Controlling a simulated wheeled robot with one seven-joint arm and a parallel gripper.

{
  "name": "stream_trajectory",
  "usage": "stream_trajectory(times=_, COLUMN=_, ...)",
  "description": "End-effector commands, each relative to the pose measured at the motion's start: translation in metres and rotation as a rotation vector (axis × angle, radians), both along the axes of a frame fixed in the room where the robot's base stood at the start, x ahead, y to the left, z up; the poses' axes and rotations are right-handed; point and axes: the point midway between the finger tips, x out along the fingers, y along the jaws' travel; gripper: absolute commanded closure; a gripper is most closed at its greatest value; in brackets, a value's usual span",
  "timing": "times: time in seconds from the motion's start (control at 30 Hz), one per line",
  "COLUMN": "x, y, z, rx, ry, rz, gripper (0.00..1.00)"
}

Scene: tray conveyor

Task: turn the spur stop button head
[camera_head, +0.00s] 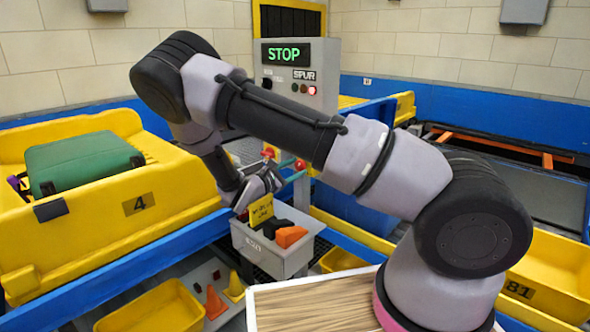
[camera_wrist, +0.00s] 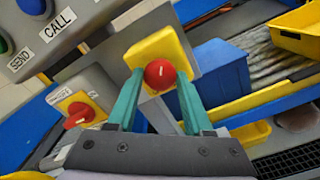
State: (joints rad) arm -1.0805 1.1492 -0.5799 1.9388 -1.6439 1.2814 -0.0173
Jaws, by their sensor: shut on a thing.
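The stop button's round red head (camera_wrist: 160,74) sits on a yellow box (camera_wrist: 178,48) in the wrist view, with a short pale mark on its face. My gripper (camera_wrist: 161,86) has its two teal fingers on either side of the head, shut on it. In the head view the red head (camera_head: 300,164) shows small beside my gripper (camera_head: 292,177), partly hidden by it. A grey cabinet (camera_head: 339,48) behind carries the label SPUR, a green STOP display (camera_head: 286,54) and a lit red lamp (camera_head: 312,90).
A red rotary switch (camera_wrist: 78,116) on a yellow plate is left of my fingers, with SEND and CALL labels above it. Below my gripper hangs a grey bin (camera_head: 290,258) with a yellow card and orange piece. Yellow tray 4 (camera_head: 170,200) holds a green suitcase (camera_head: 85,162).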

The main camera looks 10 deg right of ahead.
Motion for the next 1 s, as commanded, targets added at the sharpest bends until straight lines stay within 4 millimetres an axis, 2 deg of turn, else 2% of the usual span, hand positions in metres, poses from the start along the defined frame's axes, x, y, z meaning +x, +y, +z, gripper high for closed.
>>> stream_trajectory(times=0.63, x=0.0004, y=-0.0008, z=0.0005, rx=0.035, ry=-0.051, rz=-0.001, gripper=1.0)
stream_trajectory(times=0.67, x=0.0004, y=-0.0008, z=0.0004, rx=0.035, ry=-0.051, rz=-0.001, gripper=0.41)
stream_trajectory(times=0.7, x=0.0004, y=-0.0008, z=0.0004, rx=0.035, ry=-0.051, rz=-0.001, gripper=0.26)
stream_trajectory(times=0.73, x=0.0004, y=-0.0008, z=0.0005, rx=0.035, ry=-0.051, rz=-0.001, gripper=0.19)
stream_trajectory(times=1.0, x=0.0001, y=-0.0004, z=0.0002, rx=0.035, ry=-0.05, rz=-0.001, gripper=0.19)
